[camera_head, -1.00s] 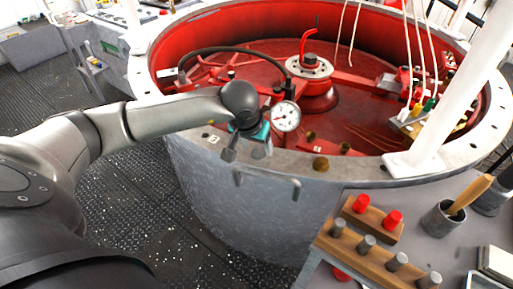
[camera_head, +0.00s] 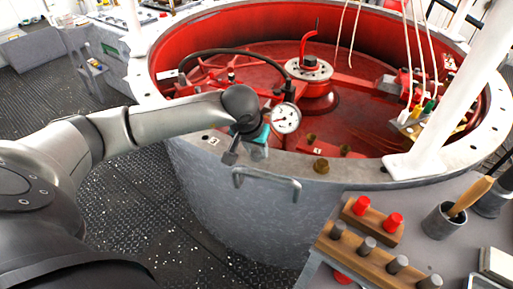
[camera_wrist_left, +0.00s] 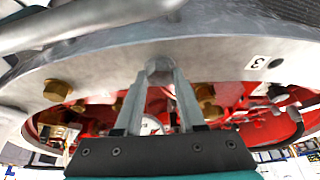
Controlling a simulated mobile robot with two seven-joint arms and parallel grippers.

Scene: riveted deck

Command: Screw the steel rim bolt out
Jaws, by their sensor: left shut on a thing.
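The steel rim bolt (camera_wrist_left: 160,65) shows as a grey hex head on the pale rim in the left wrist view. My left gripper (camera_wrist_left: 160,75) is shut on it, with one grey finger on each side of the head. In the head view my left gripper (camera_head: 257,148) reaches down to the near rim of the big round tank (camera_head: 225,200), and the bolt cannot be made out there. The bolt's shank is hidden. My right gripper is not in view.
Brass bolts (camera_wrist_left: 57,90) sit along the rim, one at the near edge (camera_head: 321,166). A gauge (camera_head: 286,117) stands close beside my gripper. A handle (camera_head: 267,180) juts from the tank wall. A bench with a wooden peg rack (camera_head: 370,262) stands at the right.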

